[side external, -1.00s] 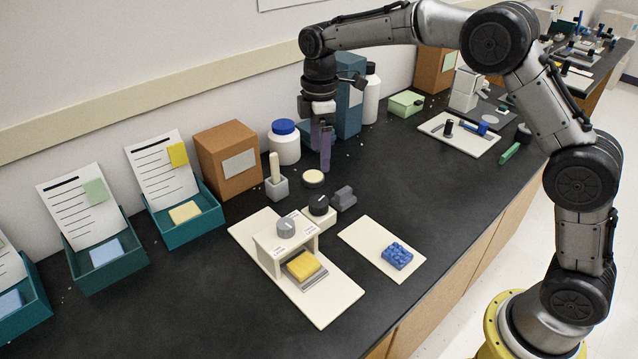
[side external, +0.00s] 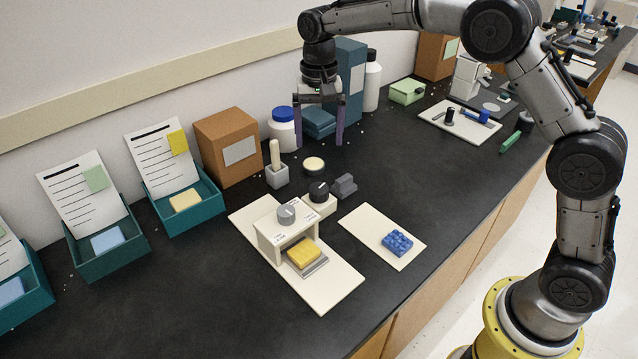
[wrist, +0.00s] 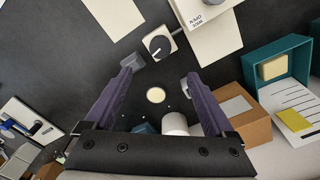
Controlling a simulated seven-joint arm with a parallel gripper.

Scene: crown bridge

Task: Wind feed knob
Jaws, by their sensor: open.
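A cream bridge-shaped stand (side external: 268,240) carries a grey knob (side external: 286,214) on top, with small print beside it. A yellow block (side external: 303,253) sits on a grey plate under the bridge. Behind it, a black dial knob (side external: 319,192) with a white pointer line sits on a small cream block; this knob also shows in the wrist view (wrist: 158,46). My gripper (side external: 319,144) is open and empty, pointing down above the bench behind both knobs. Its two purple fingers are spread in the wrist view (wrist: 158,78). The bridge is cut off there at the top edge.
Near the knobs stand a grey holder (side external: 277,177) with a peg, a round cream disc (side external: 313,165) and a dark grey block (side external: 345,186). A cream plate (side external: 365,237) bears a blue studded brick (side external: 397,243). White jar (side external: 284,135) and brown box (side external: 227,147) stand behind. The front bench is clear.

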